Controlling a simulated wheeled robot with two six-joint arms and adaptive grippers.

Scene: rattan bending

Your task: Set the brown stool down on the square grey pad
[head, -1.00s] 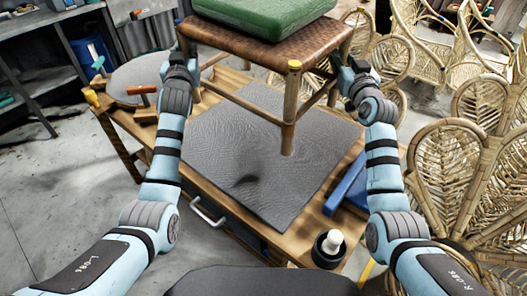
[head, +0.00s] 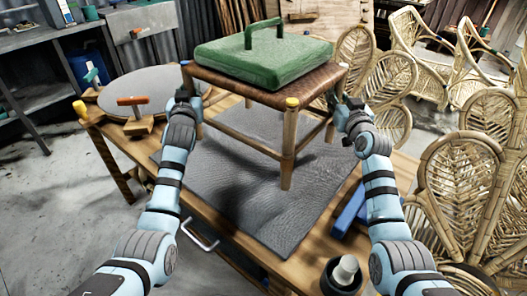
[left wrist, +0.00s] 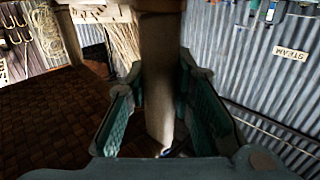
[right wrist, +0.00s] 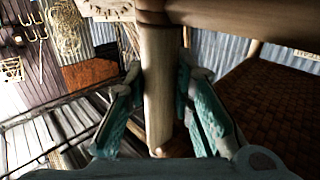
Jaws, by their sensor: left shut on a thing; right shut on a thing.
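My right gripper (head: 343,108) is shut on the right leg, also seen in the right wrist view (right wrist: 158,90). The far leg is mostly hidden.
A green handled block (head: 265,58) rests on the seat. A round grey disc (head: 140,88) and a red-handled tool (head: 136,112) are at the bench's left. A blue object (head: 350,208) and a dark pot (head: 340,280) are at the right. Rattan chairs (head: 455,165) stand beyond.

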